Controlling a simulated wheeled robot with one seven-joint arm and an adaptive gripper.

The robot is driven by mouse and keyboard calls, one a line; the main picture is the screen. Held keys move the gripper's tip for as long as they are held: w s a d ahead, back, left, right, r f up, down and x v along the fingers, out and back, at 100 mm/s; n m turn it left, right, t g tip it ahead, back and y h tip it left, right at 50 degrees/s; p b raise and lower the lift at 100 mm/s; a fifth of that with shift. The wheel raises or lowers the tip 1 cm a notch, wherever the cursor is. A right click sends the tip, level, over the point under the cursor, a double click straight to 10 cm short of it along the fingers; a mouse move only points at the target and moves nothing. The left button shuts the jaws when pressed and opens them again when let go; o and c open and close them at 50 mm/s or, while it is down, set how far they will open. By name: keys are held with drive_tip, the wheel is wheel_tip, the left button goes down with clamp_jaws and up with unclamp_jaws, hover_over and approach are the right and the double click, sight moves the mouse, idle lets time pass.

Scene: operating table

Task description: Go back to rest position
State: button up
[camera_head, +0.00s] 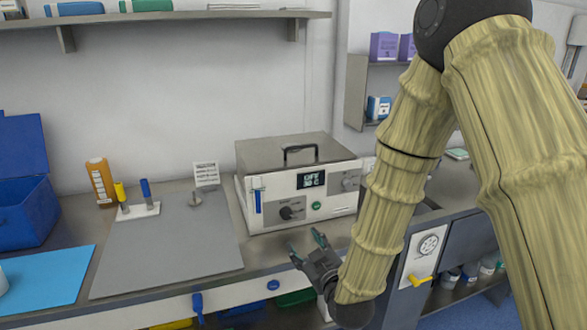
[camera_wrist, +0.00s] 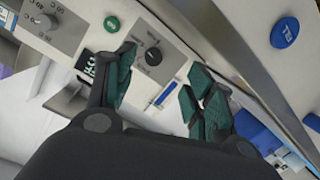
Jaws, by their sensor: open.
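My gripper (camera_head: 306,244) is open and empty in the head view, in front of the lower front of a white bench device. Its green-padded fingers also show in the wrist view (camera_wrist: 160,95), spread apart with nothing between them. The white device (camera_head: 268,205) has a grey lid with a black handle, a small display, a dark knob and a green button. Its front panel also shows tilted in the wrist view (camera_wrist: 62,42). My arm comes down from the upper right, and its sleeve hides part of the bench.
A grey mat (camera_head: 165,255) lies left of the device, with a white holder (camera_head: 138,212) of yellow and blue tools at its back edge. An orange bottle (camera_head: 100,182), a blue bin (camera_head: 25,210) and a light-blue sheet (camera_head: 45,278) are farther left. A shelf (camera_head: 170,17) runs above.

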drive_tip(key=s+d+f+m+g+h, duration=0.1)
drive_tip(key=s+d+f+m+g, duration=0.15)
drive_tip(key=s+f, duration=0.45)
drive_tip(key=s+d+f+m+g+h, duration=0.1)
drive_tip(key=s+d+f+g, duration=0.25)
drive_tip(key=f, duration=0.75)
drive_tip(key=s+d+f+m+g+h, duration=0.15)
drive_tip(key=s+d+f, duration=0.3)
drive_tip(key=f, duration=0.45)
drive_tip(key=s+d+f+m+g, duration=0.1)
drive_tip(key=s+f, duration=0.3)
drive_tip(key=s, duration=0.4)
drive_tip(key=s+d+f+m+g+h, duration=0.1)
drive_tip(key=s+d+f+g, duration=0.3)
drive_tip(key=s, duration=0.4)
drive_tip(key=s+d+f+m+g, duration=0.1)
drive_tip(key=s+d+f+g, duration=0.1)
drive_tip(key=s, duration=0.7)
wheel_tip(320, 180, down, 2)
drive_tip(key=shift+d+f+m+g+h, duration=0.1)
drive_tip(key=shift+d+m+g+h, duration=0.25)
drive_tip(key=shift+g, duration=0.1)
drive_tip(key=shift+w, duration=0.1)
